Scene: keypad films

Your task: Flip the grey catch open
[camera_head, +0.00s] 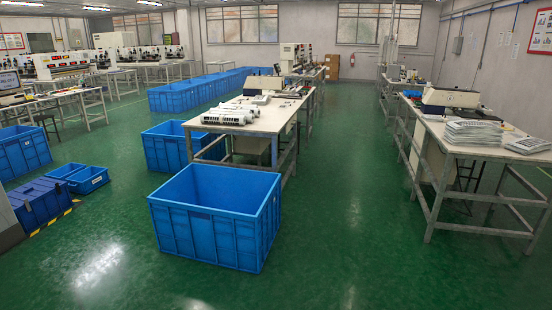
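No grey catch can be made out in the head view. Neither of my grippers is in view. A workbench (262,124) in the middle carries white cylindrical parts (228,117) and small items too small to tell apart. A second workbench (481,150) on the right carries a pale machine (451,99) and stacks of films or sheets (473,132). Details on the machine are too small to tell.
A large empty blue crate (216,234) stands on the green floor (340,215) in front of the middle bench. More blue crates (22,152) stand at the left. The aisle between the two benches is clear.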

